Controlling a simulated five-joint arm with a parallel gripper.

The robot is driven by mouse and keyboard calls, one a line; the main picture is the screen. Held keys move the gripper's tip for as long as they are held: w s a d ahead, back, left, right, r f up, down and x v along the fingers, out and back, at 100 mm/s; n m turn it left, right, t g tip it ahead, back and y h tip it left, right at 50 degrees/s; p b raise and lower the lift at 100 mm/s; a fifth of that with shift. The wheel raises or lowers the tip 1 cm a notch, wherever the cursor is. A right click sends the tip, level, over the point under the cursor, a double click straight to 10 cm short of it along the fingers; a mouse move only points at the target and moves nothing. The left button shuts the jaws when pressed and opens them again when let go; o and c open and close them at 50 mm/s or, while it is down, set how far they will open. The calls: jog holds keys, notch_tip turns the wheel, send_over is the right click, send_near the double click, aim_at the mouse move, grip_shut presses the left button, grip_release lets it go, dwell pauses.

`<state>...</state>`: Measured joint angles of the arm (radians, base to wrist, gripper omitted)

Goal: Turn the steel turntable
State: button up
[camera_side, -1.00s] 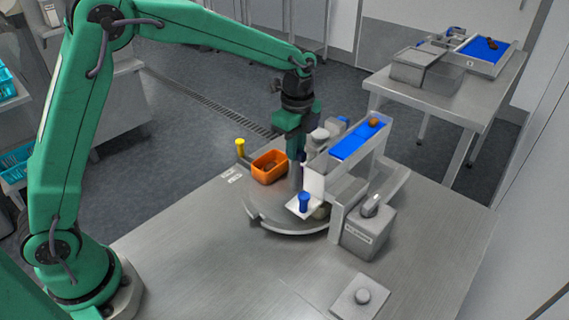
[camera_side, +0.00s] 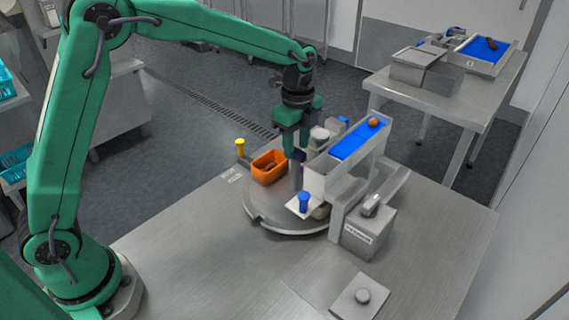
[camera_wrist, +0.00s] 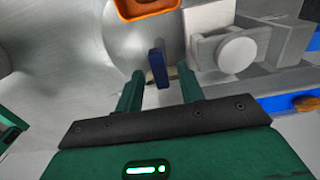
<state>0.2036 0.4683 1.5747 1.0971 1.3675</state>
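The round steel turntable (camera_side: 266,215) lies on the bench, partly covered by the conveyor unit; its bare surface shows in the wrist view (camera_wrist: 100,40). A dark blue upright post (camera_wrist: 159,68) stands near the turntable's middle. My gripper (camera_side: 296,152) is above the turntable, right of the bin. In the wrist view its fingers (camera_wrist: 160,82) are apart, with the post showing between and just beyond their tips. I cannot tell whether either finger touches it.
A small conveyor with a blue belt (camera_side: 352,143) and a date (camera_side: 374,122) stands close right of my gripper. A grey box (camera_side: 370,232) is at right.

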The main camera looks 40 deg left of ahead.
jog(key=shift+r, duration=3.45)
jog(key=shift+s+a+r, duration=0.1)
jog(key=shift+s+r, duration=0.1)
jog(key=s+a+r+n+t, duration=0.2)
jog(key=s+a+r+n, duration=0.15)
jog(key=s+n, duration=0.4)
jog(key=s+a+r+n+t, duration=0.2)
jog(key=s+a+n, duration=0.3)
jog(key=s, duration=0.6)
jog(key=s+a+f+n+t, duration=0.1)
jog(key=s+f+n, duration=0.2)
jog(key=s+n, duration=0.2)
jog(key=shift+s+a+t, duration=0.15)
jog(key=shift+s+t, duration=0.15)
jog(key=shift+s, duration=0.8)
